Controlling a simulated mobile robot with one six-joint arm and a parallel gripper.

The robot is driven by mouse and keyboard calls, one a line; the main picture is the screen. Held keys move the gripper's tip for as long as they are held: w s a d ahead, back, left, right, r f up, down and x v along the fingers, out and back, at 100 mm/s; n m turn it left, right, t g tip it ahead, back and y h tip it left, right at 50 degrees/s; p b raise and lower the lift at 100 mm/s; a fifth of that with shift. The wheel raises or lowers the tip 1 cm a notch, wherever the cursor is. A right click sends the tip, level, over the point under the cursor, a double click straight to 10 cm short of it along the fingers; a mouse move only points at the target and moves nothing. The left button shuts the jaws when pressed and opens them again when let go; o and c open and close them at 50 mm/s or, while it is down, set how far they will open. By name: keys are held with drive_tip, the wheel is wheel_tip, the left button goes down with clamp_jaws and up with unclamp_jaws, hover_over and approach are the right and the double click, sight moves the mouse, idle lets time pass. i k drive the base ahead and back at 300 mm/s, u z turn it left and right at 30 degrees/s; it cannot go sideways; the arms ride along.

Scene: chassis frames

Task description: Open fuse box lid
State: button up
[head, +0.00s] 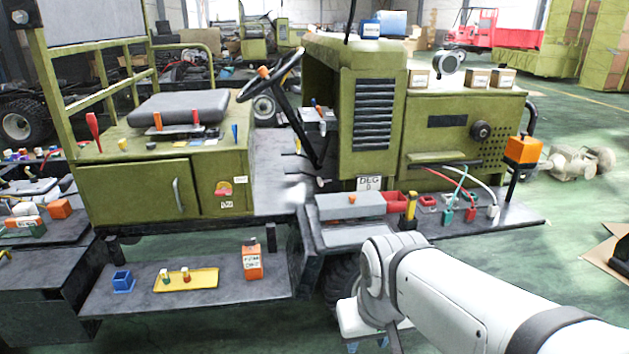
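Red bins (395,202), a yellow-black item (410,209) and several cable plugs stand right of the grey box. An orange box (523,150) stands on a post farther right.

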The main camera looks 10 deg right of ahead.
sight(351, 204)
drive_tip(key=i, duration=1.5)
drive_tip(key=z, duration=0.05)
